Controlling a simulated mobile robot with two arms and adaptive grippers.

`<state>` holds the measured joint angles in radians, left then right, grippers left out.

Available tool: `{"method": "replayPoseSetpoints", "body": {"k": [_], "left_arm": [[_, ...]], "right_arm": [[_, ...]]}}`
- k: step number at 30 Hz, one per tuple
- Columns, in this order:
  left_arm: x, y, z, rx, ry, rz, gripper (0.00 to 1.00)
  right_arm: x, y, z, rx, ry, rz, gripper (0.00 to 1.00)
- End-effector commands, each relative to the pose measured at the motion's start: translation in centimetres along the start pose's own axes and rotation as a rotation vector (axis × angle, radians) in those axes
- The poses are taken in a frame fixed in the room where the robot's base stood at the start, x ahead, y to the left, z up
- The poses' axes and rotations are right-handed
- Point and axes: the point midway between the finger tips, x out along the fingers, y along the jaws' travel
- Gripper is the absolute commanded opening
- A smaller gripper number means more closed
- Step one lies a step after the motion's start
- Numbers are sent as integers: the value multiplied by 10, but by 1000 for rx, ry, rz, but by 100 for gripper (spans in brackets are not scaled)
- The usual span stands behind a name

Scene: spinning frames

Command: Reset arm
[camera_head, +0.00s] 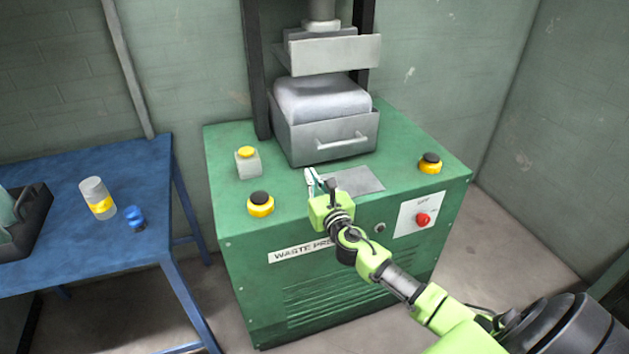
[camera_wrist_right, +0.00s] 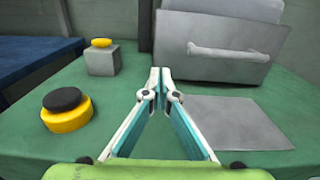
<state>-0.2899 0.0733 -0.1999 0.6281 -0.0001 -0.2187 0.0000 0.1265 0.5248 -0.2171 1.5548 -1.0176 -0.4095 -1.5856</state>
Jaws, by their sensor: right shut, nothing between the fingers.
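My right arm reaches in from the lower right in the head view. Its gripper (camera_head: 312,178) is above the front of the green waste press (camera_head: 235,225), just in front of the grey drawer (camera_head: 330,140). In the right wrist view the right gripper (camera_wrist_right: 160,75) has its fingertips together with nothing between them. The drawer, with a handle, also shows in the right wrist view (camera_wrist_right: 215,62). A pale grey block (camera_head: 320,98) sits in the drawer under the raised press plate (camera_head: 335,54). My left gripper is not in view.
Black-and-yellow buttons (camera_head: 260,204) (camera_head: 430,163), a yellow button on a grey box (camera_head: 248,164) and a red knob (camera_head: 423,220) are on the press. A blue table (camera_head: 100,245) at left holds a bottle (camera_head: 98,197), a blue item (camera_head: 135,218) and a dark bin (camera_head: 35,225).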

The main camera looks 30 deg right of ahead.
Motion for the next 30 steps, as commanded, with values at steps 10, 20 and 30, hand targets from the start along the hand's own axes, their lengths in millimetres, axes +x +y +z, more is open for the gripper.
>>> {"method": "replayPoseSetpoints", "body": {"k": [10, 20, 30], "left_arm": [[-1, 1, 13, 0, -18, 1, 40], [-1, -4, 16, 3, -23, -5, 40], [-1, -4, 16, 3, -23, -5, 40]], "right_arm": [[-21, -1, 0, 0, -1, -2, 0], [-74, 3, -36, 551, 100, -155, 0], [-264, 37, -137, 1802, 362, -867, 0]]}}
